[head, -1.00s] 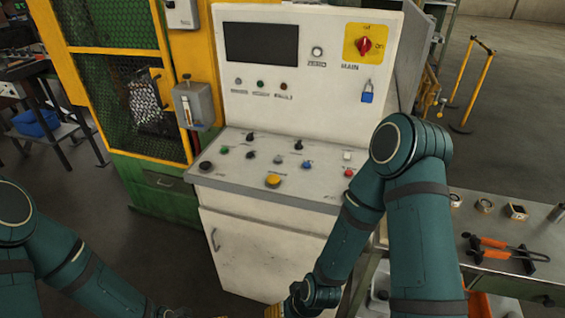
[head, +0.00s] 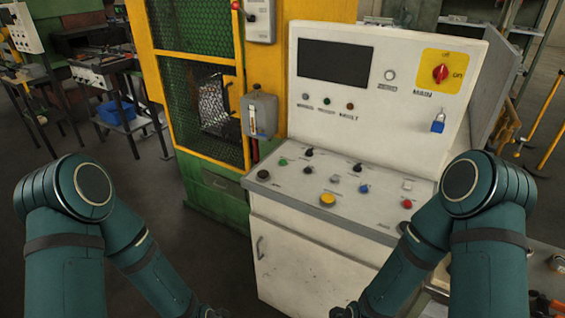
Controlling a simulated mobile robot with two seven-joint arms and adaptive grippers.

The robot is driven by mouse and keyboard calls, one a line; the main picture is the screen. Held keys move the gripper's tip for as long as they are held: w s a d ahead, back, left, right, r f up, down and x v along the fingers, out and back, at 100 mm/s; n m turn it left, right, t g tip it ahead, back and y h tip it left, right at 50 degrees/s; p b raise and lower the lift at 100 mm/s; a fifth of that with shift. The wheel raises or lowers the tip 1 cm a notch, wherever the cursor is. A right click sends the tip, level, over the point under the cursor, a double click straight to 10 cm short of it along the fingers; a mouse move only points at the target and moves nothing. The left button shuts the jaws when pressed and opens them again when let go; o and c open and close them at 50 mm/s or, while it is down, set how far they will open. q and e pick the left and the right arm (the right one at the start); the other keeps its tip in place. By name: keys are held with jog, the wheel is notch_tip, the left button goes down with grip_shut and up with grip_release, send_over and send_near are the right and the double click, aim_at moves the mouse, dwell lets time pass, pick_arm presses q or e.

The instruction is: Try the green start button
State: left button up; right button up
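A small green button (head: 283,162) sits at the left of the sloped desk of the white control console (head: 400,226), with black knobs around it. It is not covered. Neither arm is at the green button.
The desk also carries a yellow button (head: 327,199), a blue button (head: 364,189) and a red button (head: 407,204). A red main switch (head: 440,73) has a blue padlock (head: 438,122) below it. A yellow-framed mesh guard (head: 206,58) stands left of the console.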

grip_shut()
dwell(1.0)
